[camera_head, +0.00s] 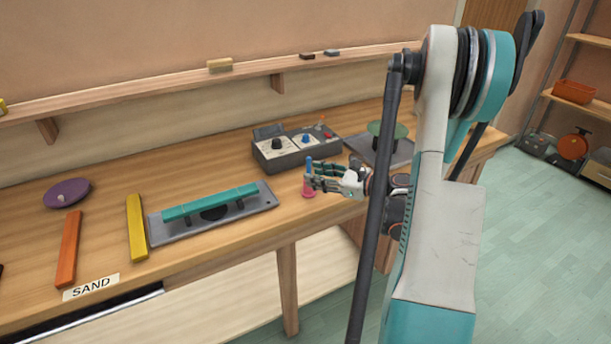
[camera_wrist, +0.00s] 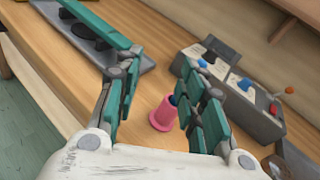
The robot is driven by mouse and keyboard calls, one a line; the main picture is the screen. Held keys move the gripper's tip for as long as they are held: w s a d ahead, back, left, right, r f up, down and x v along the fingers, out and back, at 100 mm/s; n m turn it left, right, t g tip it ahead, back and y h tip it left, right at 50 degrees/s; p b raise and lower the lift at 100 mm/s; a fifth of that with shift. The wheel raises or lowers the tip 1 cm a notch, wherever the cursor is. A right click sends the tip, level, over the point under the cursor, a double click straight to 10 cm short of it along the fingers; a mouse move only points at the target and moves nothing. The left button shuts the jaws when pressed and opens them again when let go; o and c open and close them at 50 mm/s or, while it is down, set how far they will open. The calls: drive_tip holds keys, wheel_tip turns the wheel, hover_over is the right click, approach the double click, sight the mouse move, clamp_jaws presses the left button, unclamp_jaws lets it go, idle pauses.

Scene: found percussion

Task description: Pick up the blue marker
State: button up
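The blue marker (camera_head: 309,165) stands upright in a small pink holder (camera_head: 308,188) on the workbench, near its front edge. In the wrist view only a dark blue bit of the marker (camera_wrist: 174,100) shows above the pink holder (camera_wrist: 162,117); the right finger hides part of it. My gripper (camera_head: 318,176) is at the marker's right side in the head view, with its fingers reaching toward it. In the wrist view my gripper (camera_wrist: 160,62) is open, its teal fingers apart, with the holder between them and closer to the right finger.
A grey control box (camera_head: 297,150) with knobs stands just behind the marker. A teal bar (camera_head: 210,203) on a grey plate lies to the left, with yellow (camera_head: 136,228) and orange (camera_head: 68,248) bars beyond. A green disc (camera_head: 388,130) on a stand is behind my arm.

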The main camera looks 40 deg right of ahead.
sight(309, 166)
drive_tip(key=s+d+f+m+t, duration=0.2)
drive_tip(key=s+d+f+m, duration=0.1)
drive_tip(key=s+d, duration=0.3)
drive_tip(key=shift+h, duration=0.5)
drive_tip(key=shift+r+x, duration=0.15)
drive_tip(key=shift+x, duration=2.2)
drive_tip(key=shift+r+x, duration=0.15)
drive_tip(key=shift+x, duration=2.2)
drive_tip(key=shift+r+x, duration=0.15)
drive_tip(key=shift+x, duration=2.2)
drive_tip(key=shift+d, duration=0.2)
clamp_jaws()
